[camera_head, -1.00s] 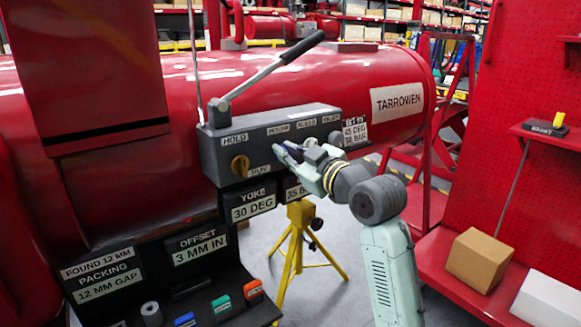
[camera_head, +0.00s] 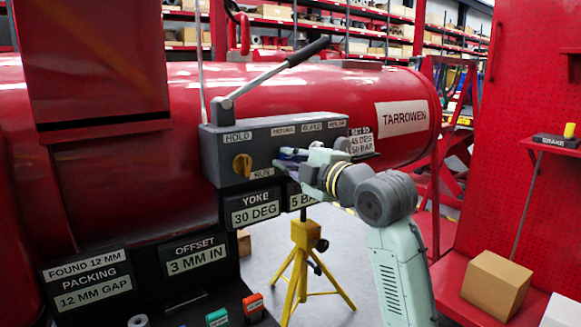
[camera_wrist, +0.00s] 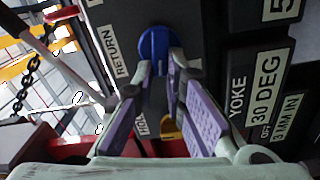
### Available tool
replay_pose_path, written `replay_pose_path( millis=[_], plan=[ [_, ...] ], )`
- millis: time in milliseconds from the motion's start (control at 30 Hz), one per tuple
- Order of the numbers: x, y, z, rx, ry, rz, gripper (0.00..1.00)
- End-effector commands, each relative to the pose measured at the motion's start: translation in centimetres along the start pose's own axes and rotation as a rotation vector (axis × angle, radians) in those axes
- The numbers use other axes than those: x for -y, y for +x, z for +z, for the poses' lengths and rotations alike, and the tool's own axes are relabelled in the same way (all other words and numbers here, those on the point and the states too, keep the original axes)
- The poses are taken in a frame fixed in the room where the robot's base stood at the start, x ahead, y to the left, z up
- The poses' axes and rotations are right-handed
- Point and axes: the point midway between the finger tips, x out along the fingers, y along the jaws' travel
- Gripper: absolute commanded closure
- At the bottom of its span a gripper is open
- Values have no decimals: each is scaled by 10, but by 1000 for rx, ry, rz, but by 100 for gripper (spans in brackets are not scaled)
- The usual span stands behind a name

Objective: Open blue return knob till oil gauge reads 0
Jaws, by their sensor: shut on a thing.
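The blue return knob (camera_wrist: 154,42) shows at the top middle of the wrist view, on a dark panel beside the label RETURN (camera_wrist: 117,50). My gripper (camera_wrist: 160,72) is shut on the knob, one finger on each side. In the head view my gripper (camera_head: 280,160) reaches the front of the grey control block (camera_head: 215,145) from the right and mostly hides the knob. A small readout plate (camera_head: 302,201) below reads "5 BA", its right end hidden by my arm. I cannot see which label belongs to it.
A yellow-orange knob (camera_head: 242,166) sits left of my gripper, near HOLD and RUN labels. A long lever (camera_head: 270,72) rises from the block. The YOKE plate (camera_head: 252,208) reads 30 DEG. A yellow tripod (camera_head: 303,265) stands below; a red bench with boxes is at right.

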Motion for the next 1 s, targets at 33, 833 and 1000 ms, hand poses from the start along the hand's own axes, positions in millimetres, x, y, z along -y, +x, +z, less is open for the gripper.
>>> replay_pose_path(
  millis=[33, 833, 1000],
  plan=[
    [2, 0, 0, 0, -26, 0, 100],
    [3, 0, 0, -1, -146, -1, 100],
    [3, 0, 0, -1, -146, -1, 79]
  ],
)
